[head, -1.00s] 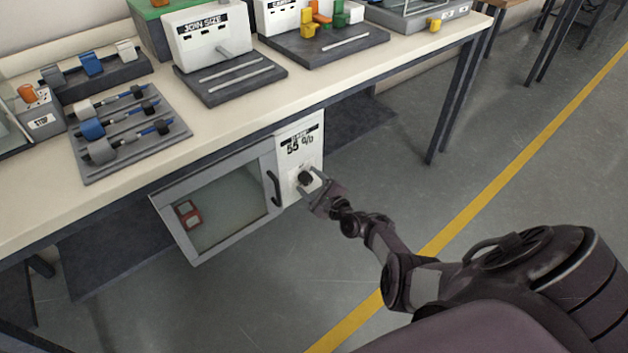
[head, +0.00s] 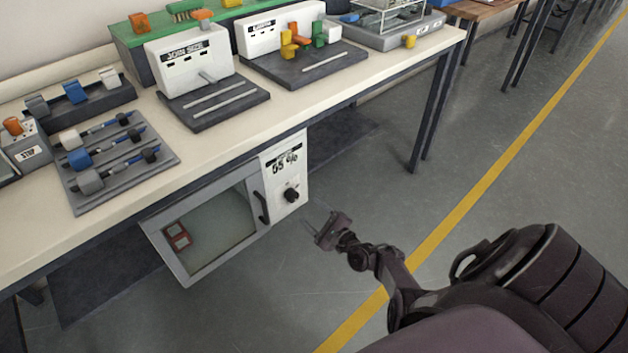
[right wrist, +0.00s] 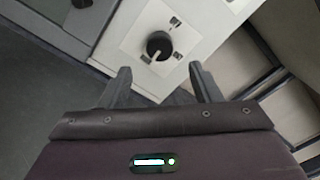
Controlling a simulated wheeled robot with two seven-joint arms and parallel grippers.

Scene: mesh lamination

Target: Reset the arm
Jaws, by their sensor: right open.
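My right gripper (head: 327,229) is open and empty in the head view. It hangs in free space to the right of the cabinet's control panel (head: 277,180), apart from it. In the right wrist view its two fingers (right wrist: 160,88) stand apart, with nothing between them. The black knob (head: 291,195) on the white panel is clear of the fingers. It also shows ahead of them in the right wrist view (right wrist: 158,45). The panel display reads 55 %. My left gripper is not in view.
The cabinet's glass door (head: 222,233) is closed below the bench (head: 225,130), with a red item (head: 177,236) behind the glass. On the bench stand a tray of grey and blue clamped parts (head: 120,180) and the "JOIN SIZE" station (head: 190,60). The floor to the right is clear.

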